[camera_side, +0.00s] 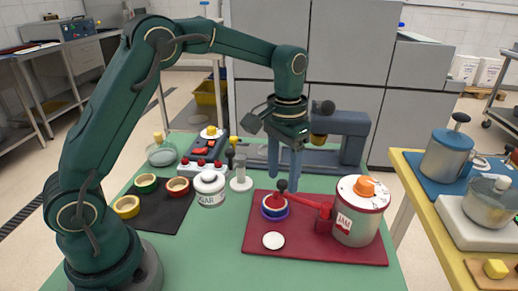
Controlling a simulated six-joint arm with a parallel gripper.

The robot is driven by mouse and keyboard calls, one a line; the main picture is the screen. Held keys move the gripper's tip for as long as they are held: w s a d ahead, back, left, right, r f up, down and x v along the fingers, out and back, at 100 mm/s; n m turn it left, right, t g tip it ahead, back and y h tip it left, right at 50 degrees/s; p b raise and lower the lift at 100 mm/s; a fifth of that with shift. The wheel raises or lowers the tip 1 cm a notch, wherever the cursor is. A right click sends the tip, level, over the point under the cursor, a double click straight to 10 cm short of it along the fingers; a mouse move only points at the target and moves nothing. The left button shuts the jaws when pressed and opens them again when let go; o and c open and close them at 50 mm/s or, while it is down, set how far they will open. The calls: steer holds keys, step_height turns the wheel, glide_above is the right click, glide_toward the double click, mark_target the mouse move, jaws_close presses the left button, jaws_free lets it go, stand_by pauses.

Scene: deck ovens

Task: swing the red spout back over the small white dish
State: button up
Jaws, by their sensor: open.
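The red spout (306,200) reaches left from a white jam container (357,225) with an orange knob. A dark knob (282,186) stands at the spout's free end, which is over or beside a round blue-and-red bowl (274,212). The small white dish (273,240) lies flat in front of that bowl, clear of the spout. All of these are on a dark red mat (320,252). My gripper (284,175) points down with blue fingers, open and empty, close above the dark knob. I cannot tell whether the fingers touch or straddle it.
A white sugar jar (210,190) and a grey stand (241,180) are left of the mat. Several coloured rings lie on a black mat (160,215). A blue-grey machine (345,135) is behind. The green table's front is clear.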

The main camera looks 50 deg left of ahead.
steer(key=shift+f, duration=0.45)
jaws_close()
steer(key=shift+r, duration=0.1)
stand_by(1.0)
